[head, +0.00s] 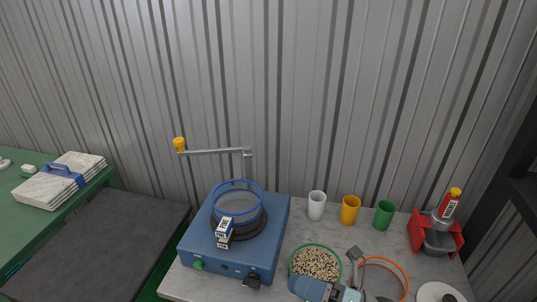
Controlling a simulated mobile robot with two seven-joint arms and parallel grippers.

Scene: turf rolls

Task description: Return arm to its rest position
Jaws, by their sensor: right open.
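A blue machine (237,260) stands on the light worktop. A blue-rimmed clear sieve (237,205) sits on its round dark top. A grey swing arm (217,151) with a yellow knob (180,145) at its left end reaches left from a post behind the sieve, well above the machine. My right gripper (350,280) is low in the picture, just right of a green-rimmed dish of speckled grains (316,262). It is open and far from the swing arm; the lower picture edge cuts it off.
White (317,205), yellow (350,210) and green (384,214) cups stand at the back. A red holder (416,230) with a metal bowl and red bottle (450,203) is at right. An orange ring (405,275) lies beside my gripper. A ribbed wall closes the back.

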